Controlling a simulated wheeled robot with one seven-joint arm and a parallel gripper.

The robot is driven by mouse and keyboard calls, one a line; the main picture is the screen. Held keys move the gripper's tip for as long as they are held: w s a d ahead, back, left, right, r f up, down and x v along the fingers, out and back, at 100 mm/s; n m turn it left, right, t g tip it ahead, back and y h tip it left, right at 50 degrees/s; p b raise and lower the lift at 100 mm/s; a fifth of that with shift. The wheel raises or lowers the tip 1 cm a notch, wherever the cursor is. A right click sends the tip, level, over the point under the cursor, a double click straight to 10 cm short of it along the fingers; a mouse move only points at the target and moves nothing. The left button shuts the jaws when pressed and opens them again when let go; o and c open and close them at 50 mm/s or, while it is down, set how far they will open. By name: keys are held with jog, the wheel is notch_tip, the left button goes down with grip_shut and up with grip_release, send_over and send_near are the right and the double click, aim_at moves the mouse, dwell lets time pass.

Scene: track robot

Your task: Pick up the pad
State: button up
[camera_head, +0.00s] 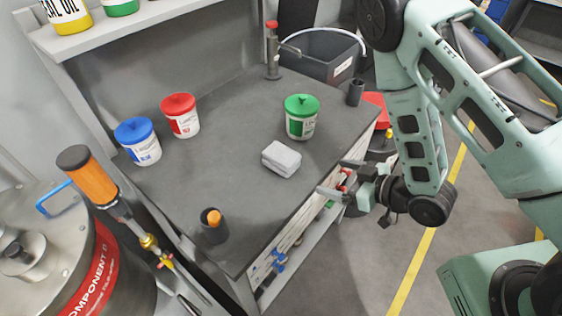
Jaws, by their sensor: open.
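The pad (282,158) is a light grey block lying on the dark workbench top (225,165), near its right-hand edge. My gripper (335,178) is to the right of the pad, at the bench's edge. Its two fingers are apart and point left toward the pad. The jaws are open and nothing shows between them. I see a gap between the fingertips and the pad. I cannot tell the exact height of the fingers above the bench top.
A green-lidded tub (301,117) stands just behind the pad. Red-lidded (180,116) and blue-lidded (138,141) tubs stand at the left. A dark cup (214,225) stands at the front and another (355,92) at the back right. The bench middle is clear.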

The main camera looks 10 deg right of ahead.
aim_at(285, 162)
jog(key=b+x, duration=0.8)
jog(key=b, duration=0.5)
jog(key=shift+s+f+b, duration=0.1)
jog(key=shift+s+b, duration=0.05)
jog(key=shift+b, duration=0.15)
jog(key=x, duration=0.3)
jog(key=shift+r, duration=0.3)
jog(key=shift+w+p+x, duration=0.2)
jog(key=shift+p+x, duration=0.65)
jog(key=shift+x, duration=2.5)
jog(key=shift+d+r, duration=0.15)
jog(key=shift+r, duration=0.05)
jog(key=c, duration=1.1)
jog(key=shift+r, duration=0.1)
jog(key=shift+r, duration=4.9)
